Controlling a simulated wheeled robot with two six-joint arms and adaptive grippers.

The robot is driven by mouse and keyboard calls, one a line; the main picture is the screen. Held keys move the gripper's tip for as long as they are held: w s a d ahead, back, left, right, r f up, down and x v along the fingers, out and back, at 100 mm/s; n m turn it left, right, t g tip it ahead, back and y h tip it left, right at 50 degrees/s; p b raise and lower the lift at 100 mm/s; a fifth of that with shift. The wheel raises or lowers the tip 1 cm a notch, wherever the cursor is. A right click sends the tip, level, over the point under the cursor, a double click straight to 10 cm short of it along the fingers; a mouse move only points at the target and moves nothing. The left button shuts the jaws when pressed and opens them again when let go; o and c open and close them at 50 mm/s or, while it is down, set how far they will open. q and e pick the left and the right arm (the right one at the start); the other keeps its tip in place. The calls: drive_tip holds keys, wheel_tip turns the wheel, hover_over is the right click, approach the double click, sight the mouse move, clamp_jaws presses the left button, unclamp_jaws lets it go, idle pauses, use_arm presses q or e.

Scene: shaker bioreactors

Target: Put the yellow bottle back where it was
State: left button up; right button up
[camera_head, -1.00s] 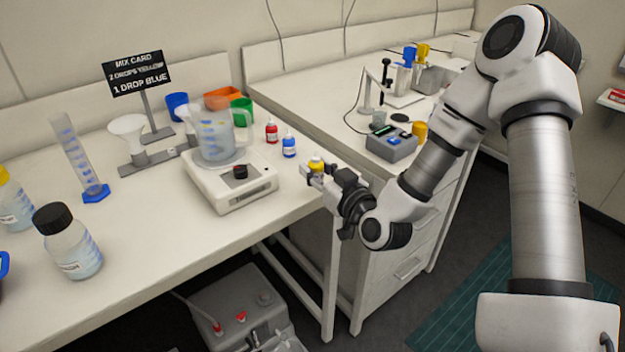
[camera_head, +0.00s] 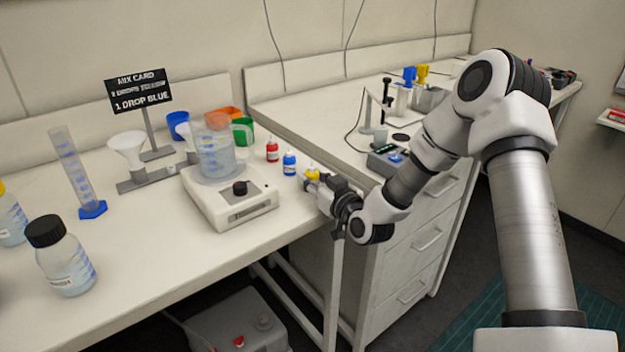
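The small yellow-capped bottle (camera_head: 312,174) is at the tip of my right gripper (camera_head: 313,182), near the right front edge of the left bench. The fingers are around its body, which is mostly hidden, and it looks upright. Whether its base touches the bench is hard to tell. A blue dropper bottle (camera_head: 289,163) and a red dropper bottle (camera_head: 272,150) stand in a slanting row just behind and left of it, apart from the gripper. My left gripper is out of view.
A beaker (camera_head: 217,150) stands on a white stirrer or scale (camera_head: 232,205) left of the bottles. A mix card sign (camera_head: 138,89), a measuring cylinder (camera_head: 77,175) and a black-capped bottle (camera_head: 66,262) stand further left. A grey device (camera_head: 387,161) sits on the right bench.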

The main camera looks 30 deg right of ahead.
drive_tip(key=o, duration=0.4)
drive_tip(key=shift+c, duration=0.2)
drive_tip(key=shift+r+p, duration=0.25)
drive_tip(key=shift+p, duration=0.05)
drive_tip(key=s+p, duration=0.1)
drive_tip(key=s, duration=1)
drive_tip(key=s+a+f+n+g+y, duration=0.1)
drive_tip(key=s+a+f+g, duration=0.35)
drive_tip(key=f, duration=0.55)
drive_tip(key=s+a+f+g+y, duration=0.1)
drive_tip(key=s+a+f+g, duration=0.3)
drive_tip(key=f, duration=0.5)
drive_tip(key=s+a+f+g, duration=0.2)
drive_tip(key=s+f+g, duration=0.2)
drive_tip(key=s, duration=0.5)
drive_tip(key=s+a+f+m+g+h, duration=0.1)
drive_tip(key=s+a+f+g, duration=0.2)
drive_tip(key=s+f, duration=0.6)
drive_tip(key=shift+a+f+g+h, duration=0.2)
drive_tip(key=shift+a+g+h, duration=0.1)
drive_tip(key=shift+g, duration=0.65)
